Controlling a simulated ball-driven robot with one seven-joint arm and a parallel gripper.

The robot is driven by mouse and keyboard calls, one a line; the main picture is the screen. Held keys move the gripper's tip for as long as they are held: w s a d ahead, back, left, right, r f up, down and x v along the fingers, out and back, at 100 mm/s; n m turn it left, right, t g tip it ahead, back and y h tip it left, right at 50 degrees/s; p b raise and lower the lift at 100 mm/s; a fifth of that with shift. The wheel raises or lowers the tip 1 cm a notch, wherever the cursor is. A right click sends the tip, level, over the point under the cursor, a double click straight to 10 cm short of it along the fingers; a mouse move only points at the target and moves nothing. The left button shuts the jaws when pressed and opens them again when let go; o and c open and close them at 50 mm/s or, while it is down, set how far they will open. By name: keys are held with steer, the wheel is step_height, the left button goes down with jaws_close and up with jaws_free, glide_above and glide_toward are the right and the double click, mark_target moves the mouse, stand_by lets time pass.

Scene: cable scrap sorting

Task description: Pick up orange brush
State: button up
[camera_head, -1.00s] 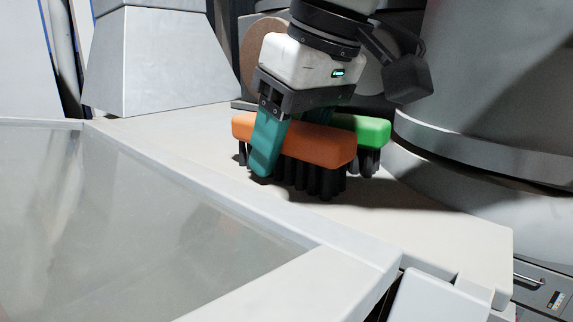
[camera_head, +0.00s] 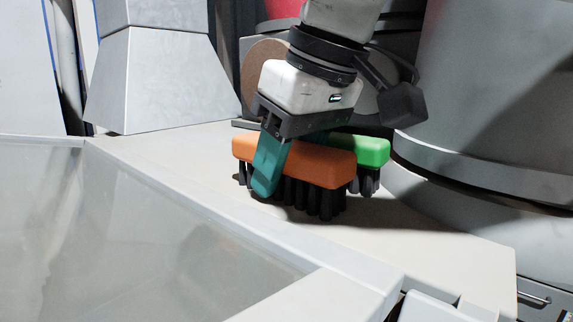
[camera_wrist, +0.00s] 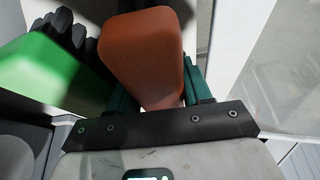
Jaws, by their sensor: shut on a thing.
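The orange brush (camera_head: 318,165) has an orange block on top and dark bristles below. In the head view it is at the middle of the light worktop, bristles down. My gripper (camera_head: 275,165) is above it, with a teal finger against the near side of the block; the far finger is mostly hidden behind it. In the wrist view the orange brush (camera_wrist: 147,55) lies between the two teal fingers (camera_wrist: 155,88), and my gripper is shut on it. Whether the bristles touch the worktop I cannot tell for sure.
A green brush (camera_head: 368,150) stands right behind the orange one, also seen in the wrist view (camera_wrist: 45,78). A large grey cylinder (camera_head: 480,110) is at the right. A framed, sunken grey panel (camera_head: 130,240) fills the front left. The worktop (camera_head: 440,235) is bare at front right.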

steer(key=shift+r, duration=0.1)
steer(key=shift+r+p, duration=0.9)
steer(key=shift+p, duration=0.1)
steer(key=s+r+p, duration=0.1)
steer(key=s+r, duration=1)
steer(key=s, duration=0.3)
steer(key=shift+d, duration=0.3)
steer(key=o, duration=0.5)
steer(key=c, duration=0.3)
steer(key=shift+s, duration=0.1)
